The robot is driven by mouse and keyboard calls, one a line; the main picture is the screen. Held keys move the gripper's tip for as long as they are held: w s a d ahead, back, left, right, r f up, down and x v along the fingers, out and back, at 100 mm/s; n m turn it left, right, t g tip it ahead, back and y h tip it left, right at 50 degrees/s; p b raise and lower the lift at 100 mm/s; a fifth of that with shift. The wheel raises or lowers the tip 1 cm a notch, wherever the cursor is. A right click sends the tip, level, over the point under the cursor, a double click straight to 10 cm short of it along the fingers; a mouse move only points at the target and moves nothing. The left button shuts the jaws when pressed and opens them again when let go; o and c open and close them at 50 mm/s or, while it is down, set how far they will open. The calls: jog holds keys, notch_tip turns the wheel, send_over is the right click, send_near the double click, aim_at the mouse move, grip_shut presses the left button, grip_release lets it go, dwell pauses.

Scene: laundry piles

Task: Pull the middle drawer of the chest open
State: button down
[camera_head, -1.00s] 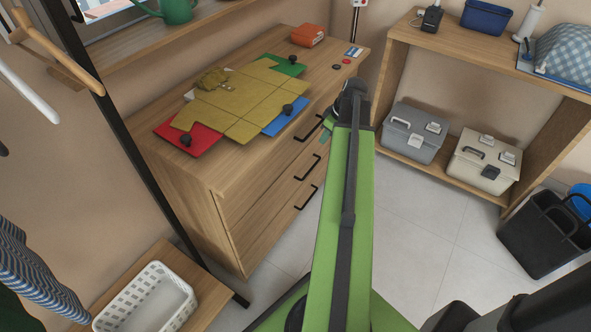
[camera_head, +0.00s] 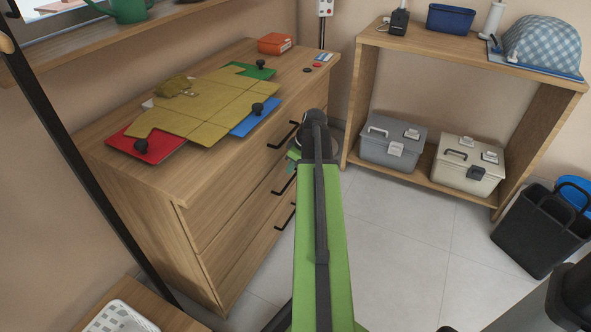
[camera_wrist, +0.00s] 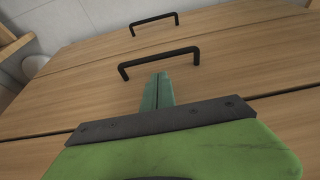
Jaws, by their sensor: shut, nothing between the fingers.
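The wooden chest (camera_head: 190,225) stands left of centre in the head view, with three drawer fronts and black bar handles. All drawers look shut. The middle drawer's handle (camera_head: 284,181) shows just below my gripper (camera_head: 291,166), partly beside the green fingers. In the wrist view the nearer handle (camera_wrist: 158,62), which looks like the middle one, lies just beyond the tips of my gripper (camera_wrist: 160,77). The fingers are together and empty; whether they touch the handle I cannot tell. The bottom handle (camera_wrist: 153,19) shows farther off. The top handle (camera_head: 282,138) is in the head view.
A white basket (camera_head: 120,318) is at lower left. Tiled floor (camera_head: 400,240) is clear.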

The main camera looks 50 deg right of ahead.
aim_at(287, 176)
jog(key=b+x, duration=0.3)
jog(key=x, duration=0.2)
jog(key=shift+w+f+b, duration=0.2)
jog(key=shift+f+b, duration=0.15)
jog(key=shift+b, duration=0.05)
jog(key=shift+s, duration=0.1)
